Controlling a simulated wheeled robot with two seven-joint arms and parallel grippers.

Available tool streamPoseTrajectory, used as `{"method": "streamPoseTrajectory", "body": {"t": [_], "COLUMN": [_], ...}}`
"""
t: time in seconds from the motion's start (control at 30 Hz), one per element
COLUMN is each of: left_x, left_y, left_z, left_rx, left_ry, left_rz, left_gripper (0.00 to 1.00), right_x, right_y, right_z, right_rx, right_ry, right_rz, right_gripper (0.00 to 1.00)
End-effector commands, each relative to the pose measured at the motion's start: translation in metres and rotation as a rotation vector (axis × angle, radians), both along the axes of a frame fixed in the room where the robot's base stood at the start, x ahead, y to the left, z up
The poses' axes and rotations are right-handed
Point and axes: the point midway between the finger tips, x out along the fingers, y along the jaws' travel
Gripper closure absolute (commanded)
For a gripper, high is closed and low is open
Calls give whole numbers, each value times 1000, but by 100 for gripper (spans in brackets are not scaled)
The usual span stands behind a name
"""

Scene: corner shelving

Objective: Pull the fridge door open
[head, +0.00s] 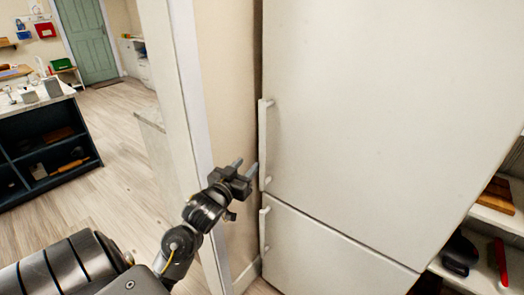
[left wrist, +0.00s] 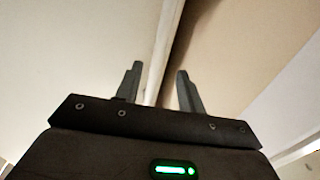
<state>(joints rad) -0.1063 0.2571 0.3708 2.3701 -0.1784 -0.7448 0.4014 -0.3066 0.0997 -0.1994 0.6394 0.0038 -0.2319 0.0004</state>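The white fridge has a large upper door (head: 370,110) and a lower door (head: 320,255), both closed. The upper door's long vertical white handle (head: 263,145) is on its left edge. A shorter handle (head: 264,232) is on the lower door. My left gripper (head: 246,164) is open, just left of the lower part of the upper handle. In the left wrist view, its fingers (left wrist: 160,85) stand apart, with a pale vertical strip (left wrist: 166,50) beyond the gap. I cannot tell whether that strip is the handle or the door edge, or whether either finger touches it. My right gripper is out of view.
A wall (head: 226,90) with a white corner trim stands close to the fridge's left side. Shelves (head: 490,235) with a dark pan and boards are at the right. A dark blue island (head: 45,150) stands at the left, with open wooden floor (head: 110,205) between.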

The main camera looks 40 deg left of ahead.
Motion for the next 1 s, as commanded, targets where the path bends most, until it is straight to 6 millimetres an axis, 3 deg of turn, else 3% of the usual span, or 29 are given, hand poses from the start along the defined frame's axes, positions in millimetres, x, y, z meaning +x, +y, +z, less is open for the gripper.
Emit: {"method": "streamPoseTrajectory", "body": {"t": [0.17,0.5,0.7,1.0], "left_x": [10,70,96,106], "left_y": [2,15,21,23], "left_z": [1,1,0,-1], "left_rx": [-2,-3,-2,-1], "left_ry": [-1,0,1,1], "left_rz": [0,0,0,0], "left_gripper": [61,61,61,61], "right_x": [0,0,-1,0], "right_y": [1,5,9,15], "right_z": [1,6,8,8], "right_rx": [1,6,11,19], "right_ry": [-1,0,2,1], "right_rz": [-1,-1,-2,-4], "right_gripper": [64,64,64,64]}}
